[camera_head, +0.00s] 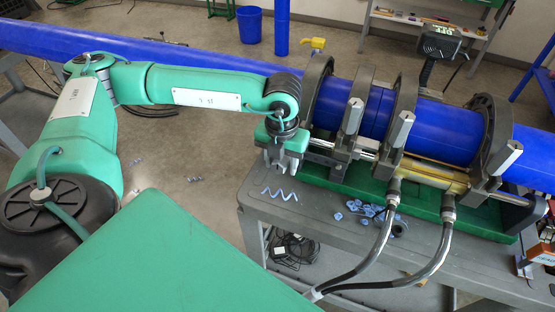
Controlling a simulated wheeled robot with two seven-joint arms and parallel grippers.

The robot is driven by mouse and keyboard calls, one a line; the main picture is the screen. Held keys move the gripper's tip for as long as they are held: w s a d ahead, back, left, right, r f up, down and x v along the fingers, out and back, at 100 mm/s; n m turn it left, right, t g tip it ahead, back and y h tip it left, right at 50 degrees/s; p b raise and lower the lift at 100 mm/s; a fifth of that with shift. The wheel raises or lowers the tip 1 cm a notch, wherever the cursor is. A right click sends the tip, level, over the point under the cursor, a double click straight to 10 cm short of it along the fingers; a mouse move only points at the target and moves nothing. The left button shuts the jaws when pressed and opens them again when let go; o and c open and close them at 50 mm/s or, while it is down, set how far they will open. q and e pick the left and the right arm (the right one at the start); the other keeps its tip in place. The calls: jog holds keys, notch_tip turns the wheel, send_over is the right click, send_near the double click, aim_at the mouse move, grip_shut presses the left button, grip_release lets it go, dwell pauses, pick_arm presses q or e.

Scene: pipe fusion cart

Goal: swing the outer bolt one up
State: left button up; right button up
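A blue pipe (440,131) lies in a clamp frame on the cart. The leftmost outer clamp (317,88) has its near side hidden behind my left wrist and gripper, so its bolt does not show clearly. Silver bolts stand at the near side of the other clamps: one inner bolt (353,116), a second inner bolt (402,130), and the right outer bolt (503,157). My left gripper (282,166) points down just left of the clamp frame, beside the leftmost clamp. Its fingers are small and dark; their gap and any contact cannot be told. My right gripper is not in view.
Two black hoses (375,245) run from the brass cylinder (432,174) over the front edge. A control display (438,43) stands behind the pipe.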

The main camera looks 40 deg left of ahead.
pick_arm(q)
jog(key=c, duration=0.5)
jog(key=shift+o, duration=0.3)
jog(key=shift+w+r+p, duration=0.3)
jog(key=shift+r+p, duration=0.1)
jog(key=shift+r, duration=0.45)
jog(key=shift+w+a+r, duration=0.1)
jog(key=shift+r, duration=0.2)
jog(key=shift+r, duration=0.1)
